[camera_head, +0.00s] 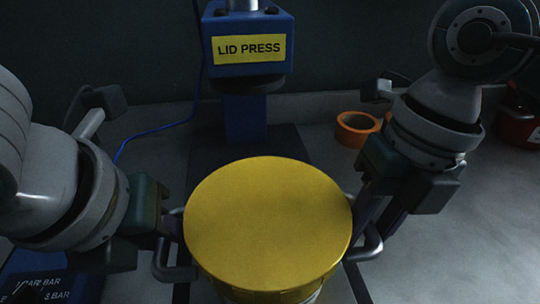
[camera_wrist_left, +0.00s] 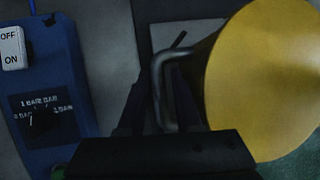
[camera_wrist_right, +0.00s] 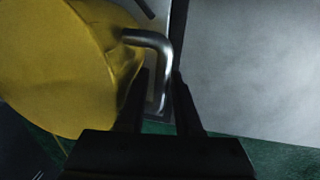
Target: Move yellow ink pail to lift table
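The yellow ink pail (camera_head: 268,222) stands upright in front of the lid press, its round yellow lid facing up. It has a grey bar handle on each side. My left gripper (camera_head: 172,228) is at the left handle (camera_wrist_left: 160,82); in the left wrist view its fingers lie either side of the bar, apart. My right gripper (camera_head: 376,222) is at the right handle (camera_wrist_right: 166,65); in the right wrist view its fingers also straddle the bar with a gap. Contact with the bars is hard to see in the dim light. I cannot make out the lift table.
The blue lid press (camera_head: 247,75) stands behind the pail. An orange tape roll (camera_head: 356,129) lies to its right, and a red object (camera_head: 517,127) is at the far right. A blue control box (camera_wrist_left: 45,90) with a switch and dial is at the left. Bare grey surface lies at right.

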